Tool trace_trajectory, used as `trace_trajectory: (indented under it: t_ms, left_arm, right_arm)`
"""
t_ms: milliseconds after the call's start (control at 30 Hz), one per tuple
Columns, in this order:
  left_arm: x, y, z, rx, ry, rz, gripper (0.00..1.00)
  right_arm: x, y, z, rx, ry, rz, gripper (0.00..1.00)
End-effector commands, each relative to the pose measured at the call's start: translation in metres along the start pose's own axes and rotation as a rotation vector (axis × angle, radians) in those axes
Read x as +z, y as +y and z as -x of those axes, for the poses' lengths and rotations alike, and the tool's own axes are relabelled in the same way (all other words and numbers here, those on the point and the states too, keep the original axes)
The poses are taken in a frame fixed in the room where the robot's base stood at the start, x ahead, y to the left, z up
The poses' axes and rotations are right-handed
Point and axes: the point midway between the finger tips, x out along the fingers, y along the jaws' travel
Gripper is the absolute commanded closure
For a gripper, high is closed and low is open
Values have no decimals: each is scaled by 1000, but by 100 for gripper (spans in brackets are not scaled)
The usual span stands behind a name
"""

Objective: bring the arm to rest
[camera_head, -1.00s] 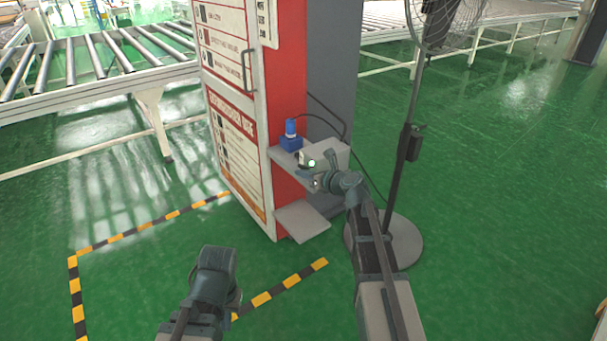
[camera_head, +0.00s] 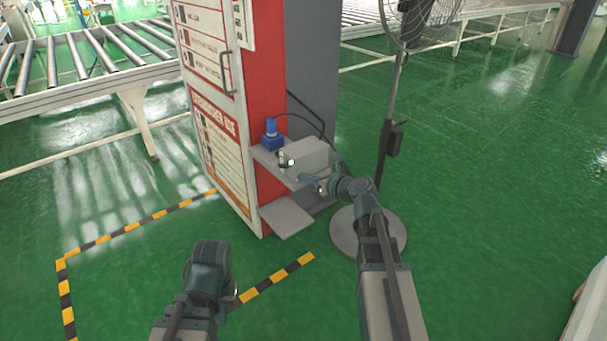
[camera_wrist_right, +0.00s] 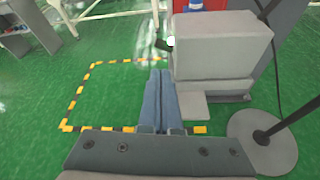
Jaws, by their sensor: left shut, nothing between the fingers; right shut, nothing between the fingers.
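My right arm comes up from the bottom of the head view, and its gripper (camera_head: 308,180) is beside the front of a grey box on the cabinet's shelf. I cannot tell if it touches the box. In the right wrist view its two blue-grey fingers (camera_wrist_right: 160,75) lie together, with nothing between them. My left gripper (camera_head: 208,258) is at the lower left of the head view, above the green floor and clear of other things. Its fingertips are mostly hidden by its wrist.
The red and white cabinet (camera_head: 215,110) carries the grey box (camera_head: 308,155) and a blue device (camera_head: 271,137). A fan on a round base (camera_head: 345,238) stands just right. A roller conveyor (camera_head: 90,95) is behind left. Yellow-black tape (camera_head: 275,282) marks the open floor.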

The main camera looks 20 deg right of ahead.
Motion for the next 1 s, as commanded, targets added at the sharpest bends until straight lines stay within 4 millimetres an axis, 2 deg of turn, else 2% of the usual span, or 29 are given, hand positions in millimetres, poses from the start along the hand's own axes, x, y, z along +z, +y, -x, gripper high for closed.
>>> trace_trajectory:
  t_ms: [333, 433, 467, 567, 600, 733, 800, 900, 1000]
  left_arm:
    - [0, 0, 0, 0, 0, 0, 100]
    - [0, -1, 7, 0, 0, 0, 100]
    - [1, -1, 11, 0, 0, 0, 100]
    - [2, -3, 32, 0, 0, 0, 100]
    - [2, -4, 42, 0, 0, 0, 100]
    - [4, -7, 75, 0, 0, 1, 100]
    - [5, -9, 91, 0, 0, 1, 100]
    - [7, -11, 114, 0, 0, 1, 100]
    - [8, -13, 137, 0, 0, 1, 100]
  right_arm:
    - [0, 0, -1, 1, 2, 2, 100]
    - [0, 13, -1, 22, 27, 63, 100]
    - [0, 22, -2, 36, 45, 109, 100]
    - [-6, 66, -3, 124, 138, 360, 100]
    - [-11, 88, -1, 176, 184, 498, 100]
    - [-34, 156, 13, 397, 325, 988, 100]
    - [-46, 185, 27, 538, 382, 1246, 100]
    - [-61, 220, 52, 766, 440, 1598, 100]
    - [-71, 244, 84, 1021, 472, 1922, 100]
